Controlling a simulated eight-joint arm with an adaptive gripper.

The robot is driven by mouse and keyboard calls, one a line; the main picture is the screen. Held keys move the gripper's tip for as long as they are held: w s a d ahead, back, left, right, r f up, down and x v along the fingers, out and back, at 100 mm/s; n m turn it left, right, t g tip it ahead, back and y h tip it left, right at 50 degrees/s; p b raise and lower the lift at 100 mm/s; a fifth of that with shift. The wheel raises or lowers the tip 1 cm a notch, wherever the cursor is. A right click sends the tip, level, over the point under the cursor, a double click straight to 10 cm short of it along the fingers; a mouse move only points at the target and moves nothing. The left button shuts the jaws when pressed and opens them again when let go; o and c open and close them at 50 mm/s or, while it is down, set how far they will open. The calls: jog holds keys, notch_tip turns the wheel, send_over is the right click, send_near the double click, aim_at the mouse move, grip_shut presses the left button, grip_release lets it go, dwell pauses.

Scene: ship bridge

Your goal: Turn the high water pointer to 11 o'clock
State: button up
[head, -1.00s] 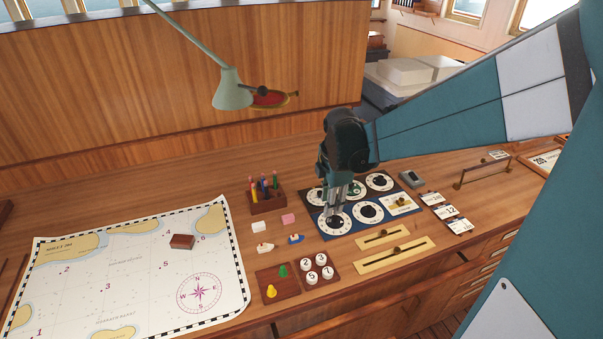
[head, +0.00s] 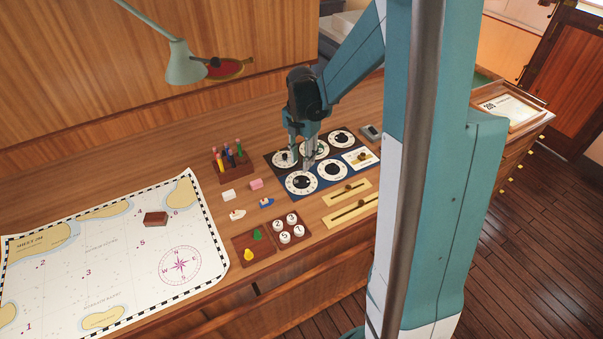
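A dark blue panel (head: 317,181) on the wooden desk carries several round white dials with dark centres. The lettering is too small to read, so I cannot tell which dial bears the high water pointer. The lower left dial (head: 301,183) shows fully. The upper left dial (head: 281,159) and upper middle dial (head: 318,150) are partly covered by my gripper. My gripper (head: 302,160) points down over the panel's left half, among these three dials. I cannot tell whether its fingertips touch anything. No held object shows, and the finger gap is unclear.
A pen holder (head: 233,165), small blocks and a tray of numbered discs (head: 288,229) lie left and in front of the panel. Brass sliders (head: 350,203) lie in front. A chart (head: 120,260) covers the left; a lamp (head: 185,65) hangs behind.

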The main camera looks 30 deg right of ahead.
aim_at(301, 177)
jog(key=shift+f, duration=0.1)
jog(key=shift+f, duration=3.75)
jog(key=c, duration=0.9)
